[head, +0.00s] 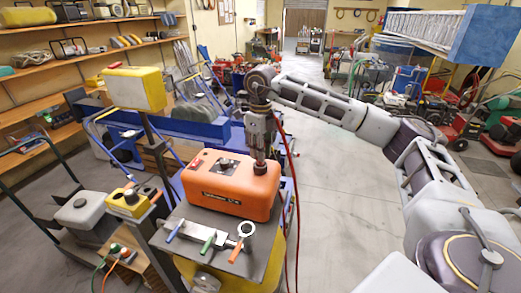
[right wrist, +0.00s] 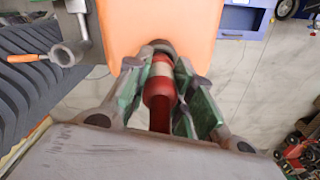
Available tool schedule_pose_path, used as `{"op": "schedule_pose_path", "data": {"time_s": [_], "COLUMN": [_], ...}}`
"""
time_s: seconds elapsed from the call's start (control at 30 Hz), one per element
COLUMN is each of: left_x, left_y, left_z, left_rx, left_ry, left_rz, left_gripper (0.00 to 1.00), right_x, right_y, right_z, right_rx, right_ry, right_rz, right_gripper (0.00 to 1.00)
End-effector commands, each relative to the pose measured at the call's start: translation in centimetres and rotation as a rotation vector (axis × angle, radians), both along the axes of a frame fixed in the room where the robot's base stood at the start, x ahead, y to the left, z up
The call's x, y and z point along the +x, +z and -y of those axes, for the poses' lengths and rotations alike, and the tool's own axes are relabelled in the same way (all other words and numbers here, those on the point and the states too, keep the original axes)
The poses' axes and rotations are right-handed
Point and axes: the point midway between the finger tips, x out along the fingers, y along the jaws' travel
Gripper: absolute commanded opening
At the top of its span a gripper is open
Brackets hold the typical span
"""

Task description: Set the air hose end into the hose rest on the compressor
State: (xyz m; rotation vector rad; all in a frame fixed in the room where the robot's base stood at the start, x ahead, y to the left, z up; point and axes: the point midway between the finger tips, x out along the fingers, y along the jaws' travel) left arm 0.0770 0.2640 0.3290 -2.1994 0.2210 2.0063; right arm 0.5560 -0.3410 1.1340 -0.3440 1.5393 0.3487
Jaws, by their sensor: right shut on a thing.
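The orange compressor (head: 225,188) sits on a dark-topped stand near the middle of the head view. It also fills the top of the right wrist view (right wrist: 150,22). My right gripper (head: 261,155) points down over its right end. In the right wrist view its fingers are shut on the air hose end (right wrist: 159,88), a red fitting with a pale band. The fitting's far tip meets a dark round collar, the hose rest (right wrist: 160,47), on the compressor. I cannot tell how deep the tip sits. My left gripper is not in view.
A red hose (head: 290,172) hangs down right of the compressor. A grey fixture with coloured handles (head: 208,238) lies on the stand in front. A yellow box (head: 134,88) stands on a post at left. Open concrete floor lies to the right.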

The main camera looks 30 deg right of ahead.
Motion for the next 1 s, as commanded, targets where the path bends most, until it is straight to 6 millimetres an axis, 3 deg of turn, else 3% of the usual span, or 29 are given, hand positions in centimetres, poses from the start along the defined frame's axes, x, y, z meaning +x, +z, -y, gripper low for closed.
{"op": "schedule_pose_path", "data": {"time_s": [1.0], "left_x": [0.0], "left_y": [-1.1], "left_z": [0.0], "left_rx": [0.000], "left_ry": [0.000], "left_rz": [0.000], "left_gripper": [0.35], "right_x": [0.0], "right_y": [-1.6], "right_z": [0.0], "right_rx": [0.000], "right_ry": [0.000], "right_rz": [0.001], "right_gripper": [0.00]}}
